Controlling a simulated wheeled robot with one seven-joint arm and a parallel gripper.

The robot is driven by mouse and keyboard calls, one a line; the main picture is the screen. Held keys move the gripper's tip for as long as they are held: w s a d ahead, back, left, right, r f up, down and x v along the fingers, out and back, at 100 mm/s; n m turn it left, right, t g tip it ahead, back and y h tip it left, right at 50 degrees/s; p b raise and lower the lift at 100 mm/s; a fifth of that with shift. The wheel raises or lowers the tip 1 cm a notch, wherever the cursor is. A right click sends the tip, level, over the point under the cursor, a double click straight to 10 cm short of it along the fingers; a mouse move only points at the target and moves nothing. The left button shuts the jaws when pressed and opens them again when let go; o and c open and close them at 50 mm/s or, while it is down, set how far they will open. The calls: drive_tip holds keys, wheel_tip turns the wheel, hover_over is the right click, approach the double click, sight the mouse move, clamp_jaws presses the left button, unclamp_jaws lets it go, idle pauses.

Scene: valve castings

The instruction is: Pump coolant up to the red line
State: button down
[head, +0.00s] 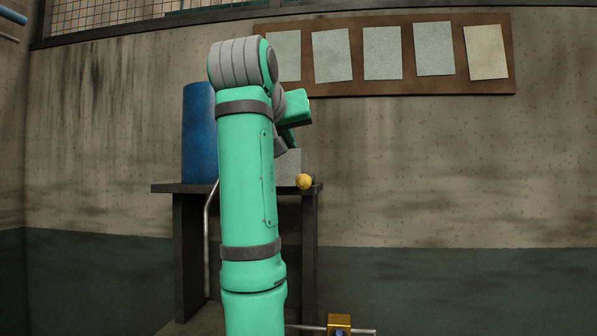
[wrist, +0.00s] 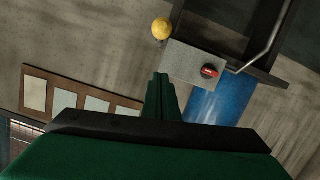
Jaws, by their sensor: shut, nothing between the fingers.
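In the wrist view my gripper (wrist: 161,76) is shut and empty, its two dark green fingers side by side. Its tips appear beside a grey block (wrist: 185,62) that bears a small red knob (wrist: 209,70). A yellow ball (wrist: 161,28) shows just past the block's edge. In the head view the ball (head: 304,181) is at the front of the grey block (head: 289,165), and my arm hides part of the block. A blue drum (head: 198,135) stands to the left. No coolant level or red line shows in either view.
The block and drum stand on a dark bench (head: 165,187). A bent metal pipe (head: 207,240) runs down beside its leg. A brass-coloured block (head: 340,324) sits on a rod at the bottom. A board with paper sheets (head: 400,88) hangs on the wall.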

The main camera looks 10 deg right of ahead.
hover_over(307, 181)
drive_tip(key=w+a, duration=0.1)
drive_tip(key=w, duration=0.3)
wheel_tip(307, 181, down, 2)
drive_tip(key=shift+d+f, duration=0.15)
drive_tip(key=shift+f, duration=0.85)
drive_tip(key=shift+d+f, duration=0.1)
drive_tip(key=shift+f, duration=1)
